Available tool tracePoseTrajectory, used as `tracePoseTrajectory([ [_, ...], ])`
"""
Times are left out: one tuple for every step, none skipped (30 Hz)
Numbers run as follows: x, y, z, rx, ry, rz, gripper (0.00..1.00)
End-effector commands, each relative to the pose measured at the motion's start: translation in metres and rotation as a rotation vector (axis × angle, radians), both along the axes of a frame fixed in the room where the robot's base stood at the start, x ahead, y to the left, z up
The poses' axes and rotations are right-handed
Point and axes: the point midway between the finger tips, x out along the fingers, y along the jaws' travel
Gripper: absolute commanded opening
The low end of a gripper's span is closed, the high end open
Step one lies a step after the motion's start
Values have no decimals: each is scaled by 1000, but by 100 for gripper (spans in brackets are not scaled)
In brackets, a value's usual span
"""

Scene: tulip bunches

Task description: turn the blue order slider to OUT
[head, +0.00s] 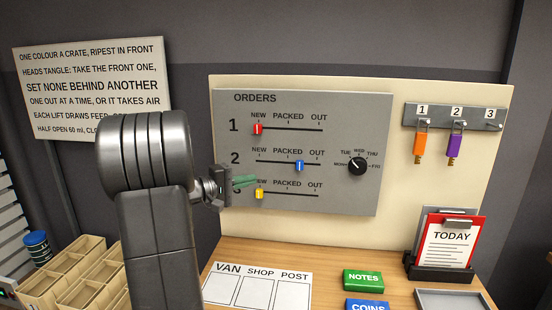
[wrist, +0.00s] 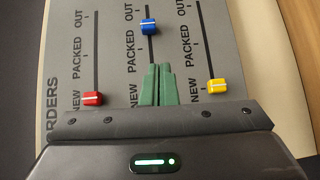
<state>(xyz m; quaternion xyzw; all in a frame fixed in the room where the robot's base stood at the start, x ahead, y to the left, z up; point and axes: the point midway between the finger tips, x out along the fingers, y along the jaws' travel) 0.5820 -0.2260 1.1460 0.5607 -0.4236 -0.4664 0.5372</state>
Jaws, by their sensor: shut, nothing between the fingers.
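The blue order slider (head: 299,165) is on row 2 of the grey ORDERS panel (head: 350,120). It stands between PACKED and OUT, a little past PACKED. In the wrist view the blue knob (wrist: 149,27) is just beyond my fingertips, with a visible gap. My gripper (head: 253,180) has green fingers that are shut and empty. They are on the NEW side of the blue knob, in front of the panel between rows 2 and 3. The wrist view also shows my gripper (wrist: 158,67). I cannot tell whether the fingertips touch the panel.
The red slider (head: 257,129) and the yellow slider (head: 259,194) are both at NEW. A black day dial (head: 357,166) is right of row 2. A NOTES box (head: 363,280) is on the desk below.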

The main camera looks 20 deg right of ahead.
Motion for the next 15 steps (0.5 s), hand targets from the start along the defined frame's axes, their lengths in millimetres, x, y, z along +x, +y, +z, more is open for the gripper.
tracePoseTrajectory([
  [8,0,3,-27,-9,10,0],
  [11,1,5,-40,-15,16,0],
  [14,1,7,-52,-20,21,0],
  [16,0,8,-59,-22,24,0],
  [17,-1,9,-64,-24,25,0],
  [19,-3,9,-66,-25,26,0],
  [19,-6,10,-67,-26,26,0],
  [20,-9,10,-67,-25,25,0],
  [21,-14,10,-67,-25,24,0],
  [22,-19,10,-66,-25,24,0],
  [23,-25,10,-65,-25,23,0],
  [24,-32,11,-65,-24,23,0],
  [26,-39,11,-65,-24,22,0],
  [27,-45,11,-65,-23,22,0],
  [29,-54,11,-65,-22,22,0],
])
